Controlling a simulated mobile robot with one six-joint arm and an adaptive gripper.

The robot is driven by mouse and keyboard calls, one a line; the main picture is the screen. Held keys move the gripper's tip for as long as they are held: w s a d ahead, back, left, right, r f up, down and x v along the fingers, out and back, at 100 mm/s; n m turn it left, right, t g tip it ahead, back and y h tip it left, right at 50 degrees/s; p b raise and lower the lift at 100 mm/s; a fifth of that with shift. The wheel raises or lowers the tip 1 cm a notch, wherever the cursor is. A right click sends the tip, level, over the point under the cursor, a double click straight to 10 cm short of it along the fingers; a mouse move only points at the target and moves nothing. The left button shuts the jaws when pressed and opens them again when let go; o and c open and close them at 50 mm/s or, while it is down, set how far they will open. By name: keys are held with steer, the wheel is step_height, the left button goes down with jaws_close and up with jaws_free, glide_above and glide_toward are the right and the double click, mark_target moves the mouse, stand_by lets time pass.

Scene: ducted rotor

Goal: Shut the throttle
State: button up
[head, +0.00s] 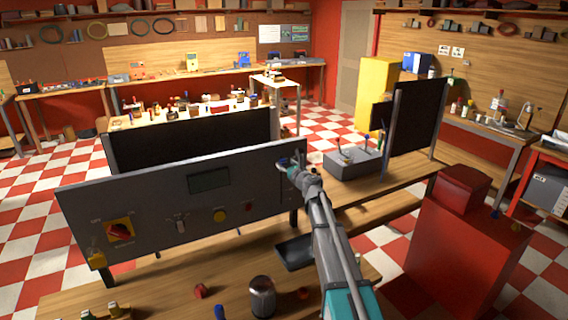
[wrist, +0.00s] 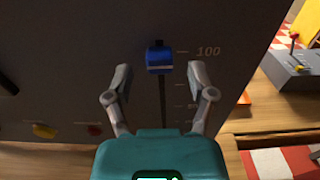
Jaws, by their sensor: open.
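The throttle is a slider with a blue knob (wrist: 159,58) on a vertical slot (wrist: 162,103) in the dark grey panel (wrist: 60,45). The knob stands at the top of the slot, beside the mark 100; smaller marks run down below it. My gripper (wrist: 160,76) is open, with one finger left and one right of the knob and a gap on each side. I cannot tell how deep the fingertips reach. In the head view my gripper (head: 289,163) is at the panel's right end and largely hides the slider.
The panel also carries a red rotary switch (head: 119,231) on a yellow plate, a toggle (head: 180,225), a yellow button (head: 220,216) and a display (head: 209,180). A grey box with levers (head: 352,162) stands to the right. A black tray (head: 294,254) lies below on the bench.

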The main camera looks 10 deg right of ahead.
steer(key=shift+x, duration=1.05)
jaws_close()
